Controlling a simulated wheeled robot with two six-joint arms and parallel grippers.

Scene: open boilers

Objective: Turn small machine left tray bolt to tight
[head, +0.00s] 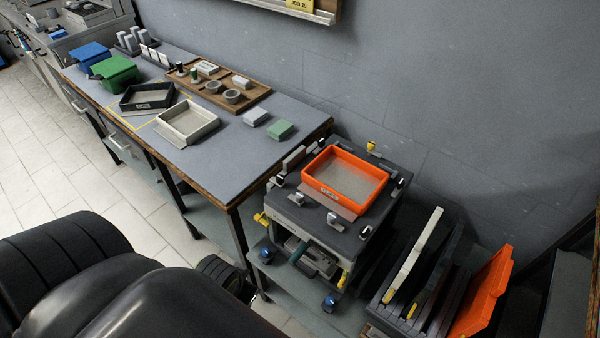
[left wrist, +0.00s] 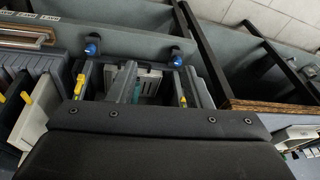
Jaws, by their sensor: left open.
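The small machine (head: 335,240) stands on a low shelf, with an orange tray (head: 318,190) lying on its dark top. Several small white-and-black fittings surround the tray; one is at the left edge (head: 280,180), another at the front left corner (head: 297,199). I cannot tell which is the left tray bolt or how tight it is. In the left wrist view, my left gripper (left wrist: 160,82) appears open and empty, its pale fingers apart beyond its black body. The machine's lower front with blue knobs shows past it; the tray and bolts are not seen there. My right gripper is out of view.
A workbench (head: 235,170) stands left of the machine with trays, green and blue boxes and a wooden board of parts. A rack (head: 412,285) with upright panels and an orange lid (head: 485,290) stands close at the right. A grey wall is behind.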

